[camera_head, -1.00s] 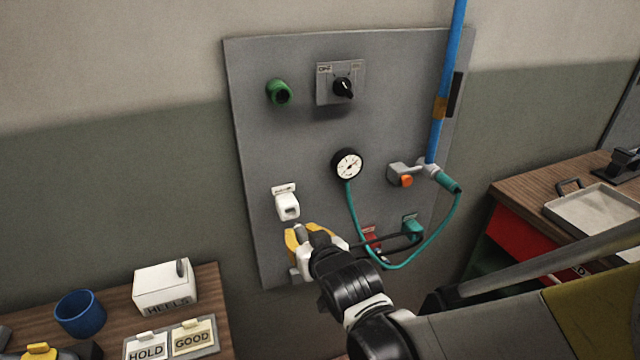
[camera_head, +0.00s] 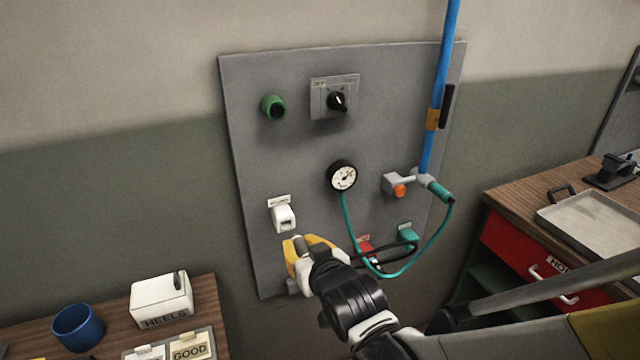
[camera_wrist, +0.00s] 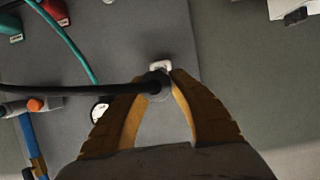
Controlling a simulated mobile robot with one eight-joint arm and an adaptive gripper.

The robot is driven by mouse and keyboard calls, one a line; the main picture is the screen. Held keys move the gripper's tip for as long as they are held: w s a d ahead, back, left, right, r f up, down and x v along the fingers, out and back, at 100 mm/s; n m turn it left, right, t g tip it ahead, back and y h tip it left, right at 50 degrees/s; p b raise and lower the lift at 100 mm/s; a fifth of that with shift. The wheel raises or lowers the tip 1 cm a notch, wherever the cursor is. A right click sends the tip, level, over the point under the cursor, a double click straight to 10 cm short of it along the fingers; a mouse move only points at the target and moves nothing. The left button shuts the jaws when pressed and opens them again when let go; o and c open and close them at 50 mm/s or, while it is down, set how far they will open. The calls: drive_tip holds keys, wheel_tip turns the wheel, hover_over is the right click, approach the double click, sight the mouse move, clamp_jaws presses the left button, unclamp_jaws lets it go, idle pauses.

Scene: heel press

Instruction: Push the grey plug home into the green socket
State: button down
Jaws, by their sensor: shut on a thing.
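My gripper (camera_head: 298,244) is shut on the grey plug (camera_wrist: 158,88), which sits between the yellow fingertips in the wrist view. A black cable (camera_wrist: 70,90) runs from the plug to the left there. I take the green socket (camera_head: 407,233) to be the teal-green one at the panel's lower right, also in the wrist view's upper left corner (camera_wrist: 9,24). The plug is apart from it, to its left in the head view. A white socket (camera_head: 284,215) is just above the gripper; it shows behind the plug in the wrist view. Whether they touch is unclear.
A red socket (camera_head: 364,243) is beside the green one, partly behind my arm. A teal hose (camera_head: 400,272) loops below the gauge (camera_head: 341,177) toward the blue pipe (camera_head: 438,100). A round green fitting (camera_head: 273,107) and black knob (camera_head: 337,101) are higher on the panel.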

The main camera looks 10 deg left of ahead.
drive_tip(key=p, duration=2.1)
approach(276, 115)
drive_tip(key=shift+s+d+f, duration=0.55)
drive_tip(key=shift+s+f, duration=0.5)
drive_tip(key=shift+f, duration=0.1)
drive_tip(key=shift+w, duration=0.1)
drive_tip(key=shift+w+a+b, duration=0.25)
drive_tip(key=shift+w+a, duration=0.45)
drive_tip(key=shift+w, duration=0.35)
drive_tip(key=shift+w+a+b, duration=0.25)
drive_tip(key=shift+w+a, duration=0.4)
drive_tip(key=shift+w, duration=0.4)
drive_tip(key=shift+w+a+b, duration=0.3)
drive_tip(key=shift+w+a, duration=0.1)
drive_tip(key=shift+w, duration=0.2)
drive_tip(key=shift+w+a+b, duration=0.25)
drive_tip(key=shift+w+a, duration=0.1)
drive_tip(key=shift+w, duration=0.25)
drive_tip(key=c, duration=1.2)
unclamp_jaws()
